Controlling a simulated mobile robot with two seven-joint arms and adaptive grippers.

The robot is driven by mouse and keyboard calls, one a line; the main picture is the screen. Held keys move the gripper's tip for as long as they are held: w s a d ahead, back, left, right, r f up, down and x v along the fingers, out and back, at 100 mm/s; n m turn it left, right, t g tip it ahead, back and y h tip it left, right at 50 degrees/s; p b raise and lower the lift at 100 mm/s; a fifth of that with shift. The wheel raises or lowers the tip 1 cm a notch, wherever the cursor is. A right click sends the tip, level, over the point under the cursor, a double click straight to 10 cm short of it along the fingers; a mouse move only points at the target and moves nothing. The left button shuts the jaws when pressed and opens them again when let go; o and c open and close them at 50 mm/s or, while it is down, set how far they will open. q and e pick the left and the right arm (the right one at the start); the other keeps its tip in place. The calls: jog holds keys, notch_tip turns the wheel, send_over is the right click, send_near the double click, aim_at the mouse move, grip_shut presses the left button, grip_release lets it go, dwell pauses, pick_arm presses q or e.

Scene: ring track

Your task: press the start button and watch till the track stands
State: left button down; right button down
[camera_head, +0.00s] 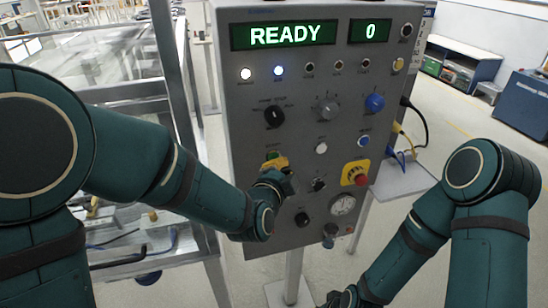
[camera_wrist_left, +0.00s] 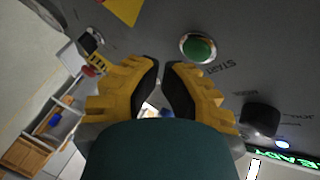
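The grey control panel (camera_head: 240,115) stands upright in front of me. Its display (camera_head: 283,34) reads READY, and a second display (camera_head: 370,31) reads 0. The green start button (camera_head: 273,155) is partly hidden by my left gripper (camera_head: 275,163). In the left wrist view the round green button (camera_wrist_left: 198,49) shows whole beside the word START. The yellow fingers of my left gripper (camera_wrist_left: 162,66) are together with nothing between the tips, beside the button; contact with the panel cannot be told. My right gripper (camera_head: 345,298) is low at the bottom edge, mostly hidden.
A red stop button on a yellow plate (camera_head: 355,173) sits right of my left gripper. Knobs, a gauge (camera_head: 342,205) and a blue button (camera_head: 364,141) are also on the panel. A framed metal table (camera_head: 185,110) stands at the left.

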pick_arm(q)
jog(key=shift+w, duration=0.15)
jog(key=shift+w+a, duration=0.1)
jog(key=shift+w, duration=0.2)
